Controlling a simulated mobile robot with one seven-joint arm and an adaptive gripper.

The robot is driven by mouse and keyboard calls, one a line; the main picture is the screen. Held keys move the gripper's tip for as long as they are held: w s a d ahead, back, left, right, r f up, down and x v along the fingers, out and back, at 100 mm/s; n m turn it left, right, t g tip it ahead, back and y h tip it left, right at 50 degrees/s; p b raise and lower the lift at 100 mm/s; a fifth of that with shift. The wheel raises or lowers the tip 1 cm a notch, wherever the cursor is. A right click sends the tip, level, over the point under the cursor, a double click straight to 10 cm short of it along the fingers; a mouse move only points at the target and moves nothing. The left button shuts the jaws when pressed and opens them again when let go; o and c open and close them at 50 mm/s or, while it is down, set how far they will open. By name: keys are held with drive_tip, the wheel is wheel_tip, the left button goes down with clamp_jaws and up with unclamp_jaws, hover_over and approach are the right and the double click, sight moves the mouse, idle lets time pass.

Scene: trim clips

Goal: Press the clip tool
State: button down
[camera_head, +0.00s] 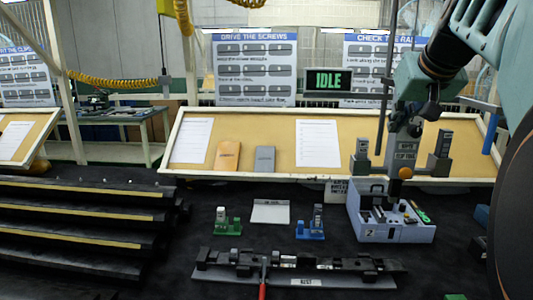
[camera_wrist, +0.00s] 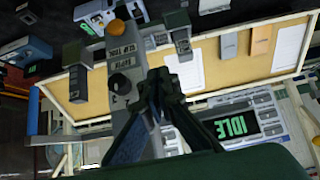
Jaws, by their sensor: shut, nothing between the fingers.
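The clip tool (camera_head: 405,150) is a grey upright post with a label, standing behind the blue-grey box at the right. A round orange knob (camera_head: 405,173) shows in front of its lower part. My gripper (camera_head: 431,112) is above and slightly right of the knob, beside the top of the post. In the wrist view my gripper (camera_wrist: 158,78) has its dark fingers together and empty. I cannot tell whether it touches the post.
The blue-grey box (camera_head: 398,233) holds small parts. Grey blocks (camera_head: 361,157) (camera_head: 440,150) stand on both sides of the post. A tilted tan board (camera_head: 270,135) and an IDLE sign (camera_head: 327,81) are behind. A rail (camera_head: 230,262), a green fixture (camera_head: 227,224) and a blue fixture (camera_head: 312,227) lie in front.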

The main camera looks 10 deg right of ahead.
drive_tip(key=shift+f, duration=0.1)
idle(0.3)
drive_tip(key=s+f+x, duration=0.2)
drive_tip(key=x, duration=1)
drive_tip(key=shift+w+f, duration=0.2)
drive_tip(key=shift+w, duration=0.05)
wheel_tip(320, 180, down, 22)
drive_tip(key=b, duration=1.8)
drive_tip(key=shift+s+a, duration=0.1)
